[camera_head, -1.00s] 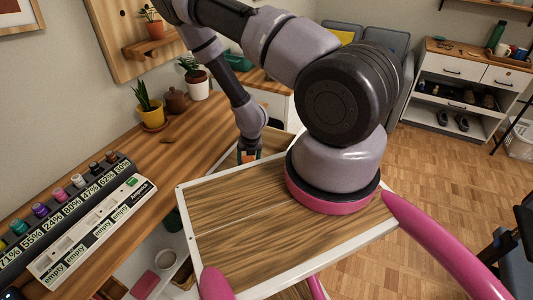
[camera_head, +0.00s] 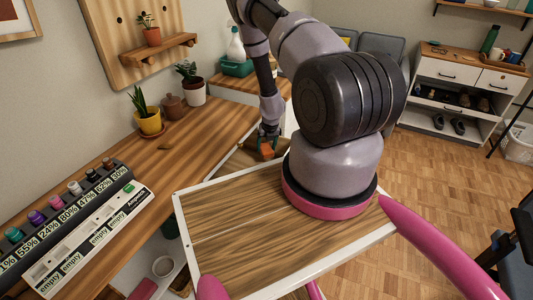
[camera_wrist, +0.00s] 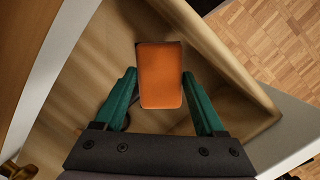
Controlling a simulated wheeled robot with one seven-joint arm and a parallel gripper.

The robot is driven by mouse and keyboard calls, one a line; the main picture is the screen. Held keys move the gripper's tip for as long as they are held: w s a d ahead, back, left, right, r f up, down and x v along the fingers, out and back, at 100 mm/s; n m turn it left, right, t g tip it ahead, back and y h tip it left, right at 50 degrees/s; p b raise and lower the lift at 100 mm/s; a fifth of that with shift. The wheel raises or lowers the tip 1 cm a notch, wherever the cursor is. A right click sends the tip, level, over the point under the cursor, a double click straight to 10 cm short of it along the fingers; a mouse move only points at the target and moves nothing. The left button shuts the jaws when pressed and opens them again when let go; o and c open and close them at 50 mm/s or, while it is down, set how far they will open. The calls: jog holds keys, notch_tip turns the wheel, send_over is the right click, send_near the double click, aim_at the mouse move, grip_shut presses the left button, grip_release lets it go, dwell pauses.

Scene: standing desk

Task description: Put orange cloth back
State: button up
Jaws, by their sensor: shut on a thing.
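The orange cloth (camera_wrist: 160,75) is a flat, folded-looking rectangle. My gripper (camera_wrist: 159,82) has its green fingers on either side of the cloth and is shut on it. In the head view the cloth (camera_head: 267,149) shows as a small orange patch under my gripper (camera_head: 268,139), at the far side of the desk corner. Behind the cloth in the wrist view is an open wooden compartment (camera_wrist: 110,60) with raised walls. I cannot tell whether the cloth touches its floor.
A desk (camera_head: 185,150) holds a battery charger rack (camera_head: 75,230), a yellow pot (camera_head: 149,122) and a brown jar (camera_head: 173,107). A spray bottle (camera_head: 236,45) and teal box (camera_head: 237,68) stand on the side cabinet behind my arm. Wooden floor (camera_head: 440,170) is free at right.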

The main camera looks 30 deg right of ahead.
aim_at(267, 148)
jog(key=x, duration=0.3)
jog(key=shift+s+f, duration=0.2)
jog(key=shift+s, duration=0.2)
jog(key=shift+w+d+f, duration=0.2)
jog(key=shift+f, duration=0.05)
jog(key=shift+f, duration=0.15)
jog(key=shift+a+f, duration=0.1)
jog(key=shift+f, duration=0.15)
jog(key=o, duration=1.4)
jog(key=shift+o, duration=0.2)
jog(key=shift+r, duration=0.1)
